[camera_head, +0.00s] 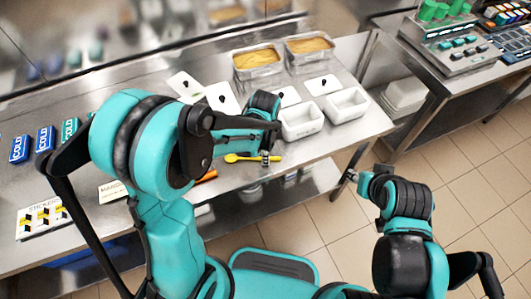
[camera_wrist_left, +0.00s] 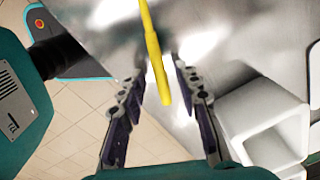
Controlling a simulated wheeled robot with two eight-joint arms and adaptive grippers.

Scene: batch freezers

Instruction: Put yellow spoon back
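The yellow spoon (camera_head: 240,158) lies near the front edge of the steel counter, its handle pointing right. In the left wrist view the spoon's handle (camera_wrist_left: 156,60) runs down from the top, and its end is between my fingers. My left gripper (camera_head: 268,157) is at the handle in the head view. In the wrist view this gripper (camera_wrist_left: 160,98) is open, with a finger on each side of the handle and a visible gap to each. The spoon's bowl is outside the wrist view. My right arm is off the counter at right; its fingers cannot be made out.
Two empty white containers (camera_head: 301,120) (camera_head: 347,104) stand just right of the spoon. Two metal tubs of yellow filling (camera_head: 258,59) (camera_head: 309,47) are behind. White lids with dark knobs (camera_head: 222,98) lie nearby. An orange handle (camera_head: 207,177) is partly hidden by my left arm.

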